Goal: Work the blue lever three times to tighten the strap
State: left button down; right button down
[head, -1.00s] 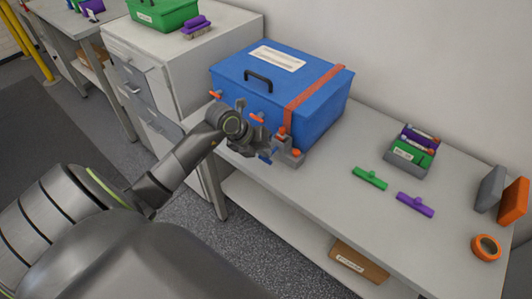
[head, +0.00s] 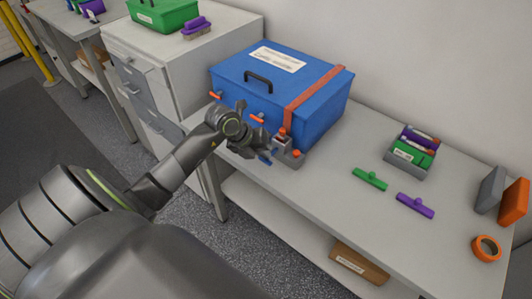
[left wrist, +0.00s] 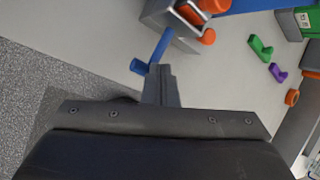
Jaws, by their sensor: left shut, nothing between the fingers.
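The blue lever (left wrist: 158,50) sticks out from the grey ratchet block (left wrist: 180,18) in the left wrist view; in the head view its tip (head: 266,159) shows low beside my gripper. My left gripper (left wrist: 160,85) is shut and empty, its fingertips right at the lever's outer end; whether they touch it I cannot tell. In the head view my left gripper (head: 258,150) is in front of the box at the table edge. The orange-red strap (head: 311,88) runs over the blue box (head: 240,70) and down to the ratchet (head: 284,146). My right gripper is not in view.
The white table (head: 340,170) carries a grey bin (head: 408,160), a green piece (head: 370,178), a purple piece (head: 415,205) and an orange tape roll (head: 486,248). Grey and orange blocks stand at the right end. The table between ratchet and bin is clear.

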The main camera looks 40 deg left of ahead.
pick_arm(q)
jog(key=shift+w+r+p, duration=0.25)
jog(key=shift+r+p, duration=0.25)
jog(key=shift+r, duration=0.3)
jog(key=shift+w+r+p, duration=0.2)
jog(key=shift+r+p, duration=0.3)
jog(key=shift+r, duration=0.3)
jog(key=r+p, duration=0.1)
jog(key=r, duration=0.1)
jog(key=w+r+p, duration=0.1)
jog(key=r+p, duration=0.1)
jog(key=shift+w+r, duration=0.15)
jog(key=shift+r, duration=0.25)
jog(key=shift+d, duration=0.1)
